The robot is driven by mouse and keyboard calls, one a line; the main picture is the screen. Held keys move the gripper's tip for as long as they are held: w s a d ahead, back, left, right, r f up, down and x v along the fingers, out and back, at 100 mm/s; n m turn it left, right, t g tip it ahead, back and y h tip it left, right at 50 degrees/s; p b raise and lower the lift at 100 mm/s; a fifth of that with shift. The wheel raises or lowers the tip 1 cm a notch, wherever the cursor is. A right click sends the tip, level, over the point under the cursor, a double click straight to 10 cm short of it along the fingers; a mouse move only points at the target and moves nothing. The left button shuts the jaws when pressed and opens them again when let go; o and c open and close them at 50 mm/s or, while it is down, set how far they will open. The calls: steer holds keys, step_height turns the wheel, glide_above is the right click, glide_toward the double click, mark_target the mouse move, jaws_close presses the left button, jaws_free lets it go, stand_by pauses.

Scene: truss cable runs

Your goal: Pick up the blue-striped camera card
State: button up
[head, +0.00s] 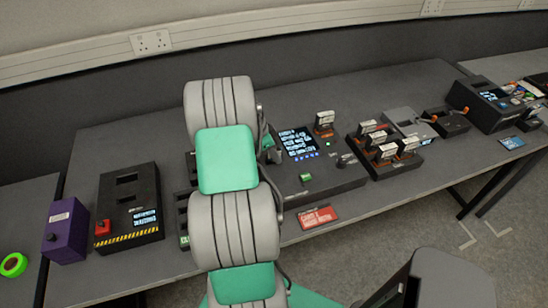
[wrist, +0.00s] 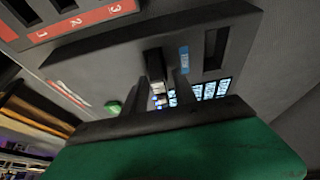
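In the wrist view, a small dark-and-pale card (wrist: 156,66) stands up from a dark device, between my two fingers. I cannot make out a blue stripe on it. My gripper (wrist: 161,80) is open, with one finger on each side of the card; a gap shows on the right-hand side. A small blue label (wrist: 183,60) lies between the card and an empty dark slot (wrist: 215,48). In the head view my arm covers part of the device with the lit screen (head: 350,172), and my gripper is mostly hidden.
A yellow-striped black box (head: 129,237) and a purple box (head: 66,231) are at the left. A red sign (head: 319,217) lies in front.

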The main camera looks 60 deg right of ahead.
jaws_close()
steer(key=shift+r, duration=0.15)
stand_by(0.4)
